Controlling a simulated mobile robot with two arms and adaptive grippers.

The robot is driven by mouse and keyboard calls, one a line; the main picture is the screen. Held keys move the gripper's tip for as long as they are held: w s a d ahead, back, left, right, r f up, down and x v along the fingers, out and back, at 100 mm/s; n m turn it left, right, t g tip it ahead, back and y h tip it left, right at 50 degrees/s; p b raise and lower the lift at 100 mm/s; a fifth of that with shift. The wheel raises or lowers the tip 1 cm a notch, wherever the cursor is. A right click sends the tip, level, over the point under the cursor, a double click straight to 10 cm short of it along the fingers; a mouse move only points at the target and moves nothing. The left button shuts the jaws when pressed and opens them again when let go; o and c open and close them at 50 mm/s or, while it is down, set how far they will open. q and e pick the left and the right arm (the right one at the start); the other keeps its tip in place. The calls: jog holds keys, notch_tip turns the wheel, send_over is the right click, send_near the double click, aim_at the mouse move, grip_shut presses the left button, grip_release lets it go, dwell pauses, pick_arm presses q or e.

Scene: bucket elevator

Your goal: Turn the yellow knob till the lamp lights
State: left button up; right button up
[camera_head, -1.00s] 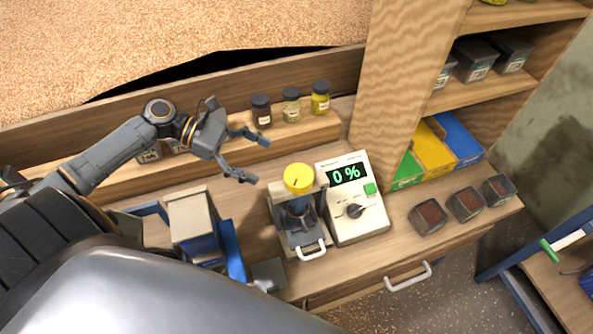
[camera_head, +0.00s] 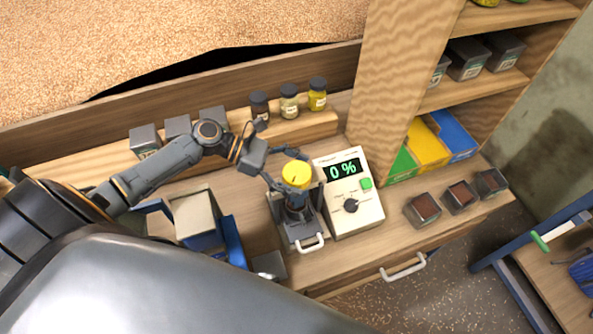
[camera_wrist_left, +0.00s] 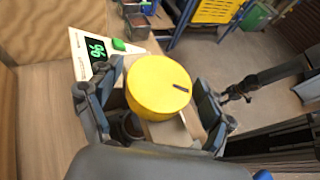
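The yellow knob (camera_head: 296,174) sits on top of a grey device (camera_head: 299,222) with a white handle, on the wooden bench. In the left wrist view the knob (camera_wrist_left: 158,86) shows a dark mark on its top. My left gripper (camera_head: 284,170) is at the knob, with one finger on each side of it. In the left wrist view the fingers stand apart, with a gap to the knob on the right; contact on the left is unclear. A white box (camera_head: 352,215) beside it reads 0 % and has a green square (camera_head: 365,183); whether this is the lamp is unclear.
Three jars (camera_head: 289,103) stand on the ledge behind the knob. A blue and beige device (camera_head: 197,217) is left of it. Small dark bins (camera_head: 460,196) stand at the right, and a tall wooden panel (camera_head: 395,90) rises behind the white box.

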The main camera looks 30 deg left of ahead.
pick_arm(q)
jog(key=c, duration=0.8)
